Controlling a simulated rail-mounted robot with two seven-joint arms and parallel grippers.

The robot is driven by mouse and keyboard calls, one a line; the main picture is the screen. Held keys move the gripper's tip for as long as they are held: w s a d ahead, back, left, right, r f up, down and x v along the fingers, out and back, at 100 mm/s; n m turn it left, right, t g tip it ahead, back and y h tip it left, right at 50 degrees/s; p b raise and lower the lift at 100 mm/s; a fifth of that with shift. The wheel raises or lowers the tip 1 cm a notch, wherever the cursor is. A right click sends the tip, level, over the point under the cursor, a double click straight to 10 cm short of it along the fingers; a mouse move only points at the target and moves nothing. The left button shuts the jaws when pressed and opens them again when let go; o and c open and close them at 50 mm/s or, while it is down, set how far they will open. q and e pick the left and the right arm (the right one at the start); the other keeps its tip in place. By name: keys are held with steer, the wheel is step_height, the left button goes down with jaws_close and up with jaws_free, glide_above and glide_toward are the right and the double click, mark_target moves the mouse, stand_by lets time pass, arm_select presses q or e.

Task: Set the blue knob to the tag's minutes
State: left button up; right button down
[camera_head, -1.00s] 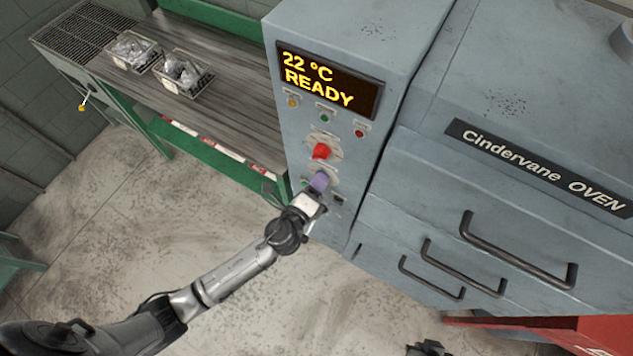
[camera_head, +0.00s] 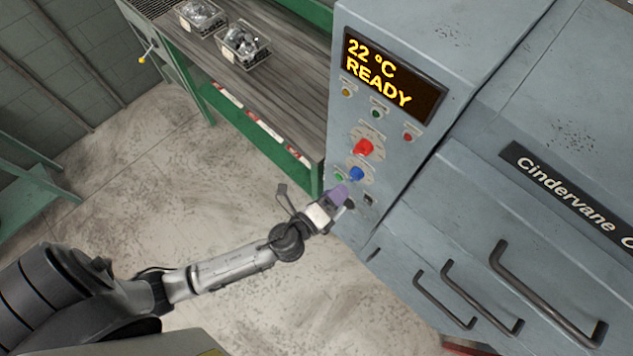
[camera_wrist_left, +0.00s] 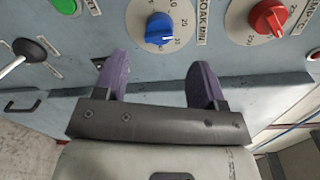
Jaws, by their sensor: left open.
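The blue knob (camera_head: 356,174) sits on the oven's control panel below the red knob (camera_head: 363,148). In the left wrist view the blue knob (camera_wrist_left: 159,28) has a white pointer mark and a round dial labelled SOAK MIN, with numbers such as 10, 20 and 30 around it. My left gripper (camera_head: 343,193) is just below the blue knob in the head view. In the left wrist view its two purple fingers (camera_wrist_left: 158,72) are apart and empty, and the knob shows beyond the gap, not between them. I cannot make out a minutes tag. My right gripper is not in view.
The red knob (camera_wrist_left: 268,18) has its own dial beside the blue one. The oven display (camera_head: 388,80) reads 22 °C READY. Wire baskets (camera_head: 244,45) stand on the bench. Drawer handles (camera_head: 480,300) project at right.

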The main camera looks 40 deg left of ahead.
arm_select(q)
steer(key=s+b, duration=0.1)
steer(key=s, duration=0.6)
steer(key=shift+a+r, duration=0.25)
steer(key=shift+a, duration=0.1)
